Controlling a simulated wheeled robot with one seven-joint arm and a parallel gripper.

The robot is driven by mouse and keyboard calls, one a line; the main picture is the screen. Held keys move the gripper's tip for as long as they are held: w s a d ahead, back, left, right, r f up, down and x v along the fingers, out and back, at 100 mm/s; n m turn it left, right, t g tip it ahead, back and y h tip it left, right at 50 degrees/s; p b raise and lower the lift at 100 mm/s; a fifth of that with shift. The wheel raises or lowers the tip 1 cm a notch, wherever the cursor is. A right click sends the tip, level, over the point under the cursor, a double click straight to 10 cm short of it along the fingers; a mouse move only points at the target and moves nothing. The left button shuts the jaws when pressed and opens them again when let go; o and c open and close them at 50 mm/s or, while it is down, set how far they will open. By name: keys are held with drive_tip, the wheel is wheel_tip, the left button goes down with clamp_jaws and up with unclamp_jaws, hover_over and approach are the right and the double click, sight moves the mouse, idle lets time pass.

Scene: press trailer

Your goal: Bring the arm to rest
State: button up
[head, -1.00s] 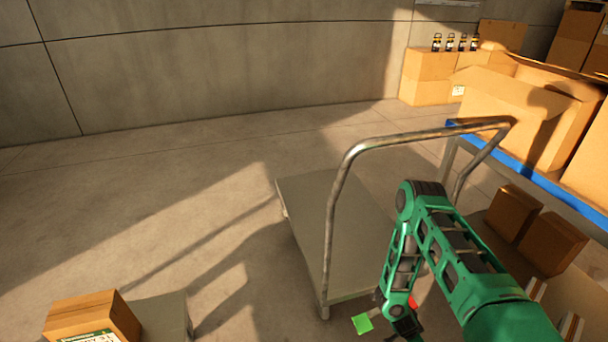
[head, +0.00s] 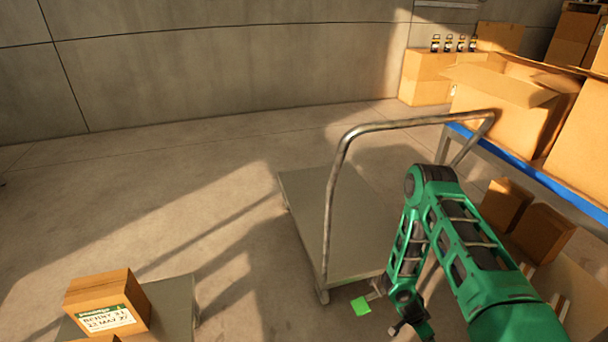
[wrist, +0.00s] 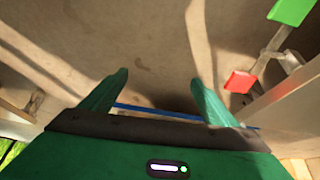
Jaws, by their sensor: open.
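My green arm reaches down at the right of the head view, bent at its elbow. My gripper (wrist: 159,78) shows in the wrist view with its two green fingers wide apart and nothing between them. In the head view the gripper end (head: 412,328) is low near the bottom edge, right of the trolley's green pedal (head: 361,306). The wrist view shows the green pedal (wrist: 290,12) and a red pedal (wrist: 240,82) to the right of the fingers, apart from them. The red pedal is hidden in the head view.
A grey trolley (head: 310,215) with a tubular handle stands left of my arm. A blue-edged table (head: 520,172) with open cartons is at the right; brown boxes (head: 540,233) sit below it. A labelled box (head: 107,303) is at lower left. Floor at left is clear.

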drive_tip(key=w+d+r+n+g, duration=0.1)
drive_tip(key=w+d+r, duration=0.15)
drive_tip(key=r, duration=1.15)
drive_tip(key=w+d+r+n, duration=0.15)
drive_tip(key=d+r, duration=0.25)
drive_tip(key=r, duration=1)
drive_tip(key=s+r, duration=0.4)
drive_tip(key=r, duration=0.7)
drive_tip(key=s+a+r+n+g+y, duration=0.1)
drive_tip(key=s+a+r+n+y, duration=0.15)
drive_tip(key=s+r, duration=1.1)
drive_tip(key=s+a+r+n+y, duration=0.1)
drive_tip(key=s+a+r, duration=0.1)
drive_tip(key=s+r, duration=0.2)
drive_tip(key=s+a+r+n+y, duration=0.2)
drive_tip(key=s+a+r, duration=0.1)
drive_tip(key=s, duration=0.5)
drive_tip(key=shift+a+r+t, duration=0.3)
drive_tip(key=shift+a+r, duration=0.05)
drive_tip(key=shift+r, duration=0.1)
